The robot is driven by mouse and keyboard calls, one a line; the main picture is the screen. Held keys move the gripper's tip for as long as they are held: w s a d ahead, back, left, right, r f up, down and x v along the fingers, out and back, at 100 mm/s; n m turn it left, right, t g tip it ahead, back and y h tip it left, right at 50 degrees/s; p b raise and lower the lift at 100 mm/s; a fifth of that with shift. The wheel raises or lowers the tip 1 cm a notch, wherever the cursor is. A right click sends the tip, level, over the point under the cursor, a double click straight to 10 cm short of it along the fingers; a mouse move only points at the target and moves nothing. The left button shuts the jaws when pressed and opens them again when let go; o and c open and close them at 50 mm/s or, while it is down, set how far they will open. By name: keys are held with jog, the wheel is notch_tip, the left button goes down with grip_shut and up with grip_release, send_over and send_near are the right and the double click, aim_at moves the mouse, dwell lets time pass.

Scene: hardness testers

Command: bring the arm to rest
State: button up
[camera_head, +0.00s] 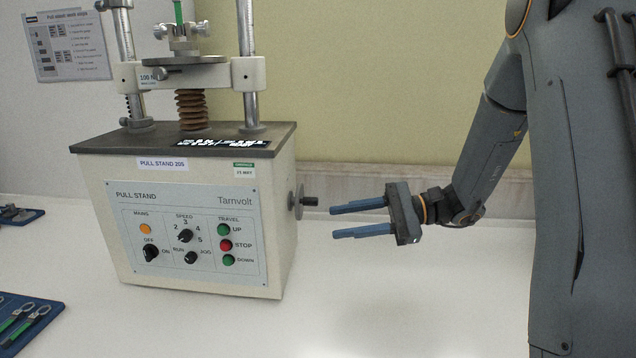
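My gripper (333,222) is at the middle right, with two blue fingers pointing left. The fingers are apart, with nothing between them. The gripper is in the air to the right of the pull stand (190,210). In the picture, its fingertips are close to the crank handle (309,201) on the stand's right side; I cannot tell the exact gap. My arm bends down from the upper right to the gripper.
The pull stand has a front panel with knobs and buttons, and two metal columns above. Blue mats (50,309) with green-handled tools lie at the lower left. A printed sheet (72,45) hangs on the wall. The white bench (400,310) below my gripper is clear.

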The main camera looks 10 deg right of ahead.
jog(key=s+a+f+n+g+h, duration=0.3)
jog(key=s+f+h, duration=0.15)
jog(key=s, duration=0.55)
jog(key=s+d+f+n+h, duration=0.1)
jog(key=s+d+n+h, duration=0.1)
jog(key=s+d+h, duration=0.1)
jog(key=s+d+f+n+h, duration=0.2)
jog(key=s+d+n+h, duration=0.1)
jog(key=s+h, duration=0.1)
jog(key=s+d+f+n+t+h, duration=0.1)
jog(key=s+d+f+n+h, duration=0.1)
jog(key=s+d+n+h, duration=0.1)
jog(key=shift+s+d+h+p, duration=0.25)
jog(key=shift+s+h+p, duration=0.15)
jog(key=shift+h, duration=0.15)
jog(key=shift+w+d+n+t+h, duration=0.1)
jog(key=shift+d+n+t+h, duration=0.2)
jog(key=shift+n, duration=0.4)
jog(key=shift+a, duration=0.1)
